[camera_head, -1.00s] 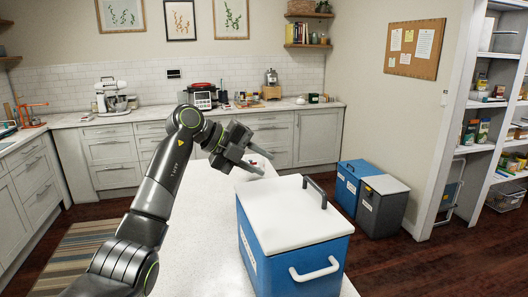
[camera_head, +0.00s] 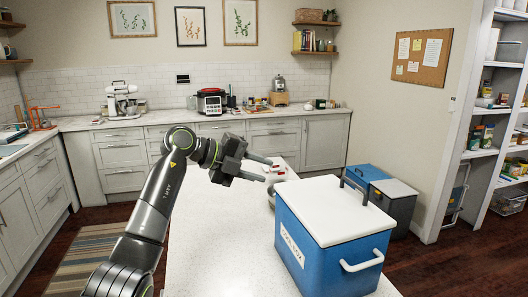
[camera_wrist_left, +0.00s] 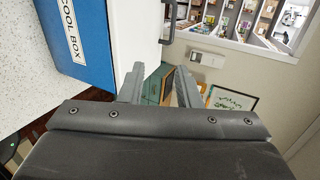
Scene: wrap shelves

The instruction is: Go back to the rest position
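My left gripper (camera_head: 269,169) reaches in from the left over the white island top (camera_head: 215,250). Its two fingers are apart with nothing between them, and the left wrist view also shows the gap between the fingertips (camera_wrist_left: 160,72). My right gripper is in neither view.
A blue cool box (camera_head: 335,240) with a closed white lid stands on the island, right of my left gripper. A small red and white object (camera_head: 279,174), partly hidden, is just behind the fingers. Two bins (camera_head: 390,205) stand on the floor behind; shelves (camera_head: 485,155) are at right.

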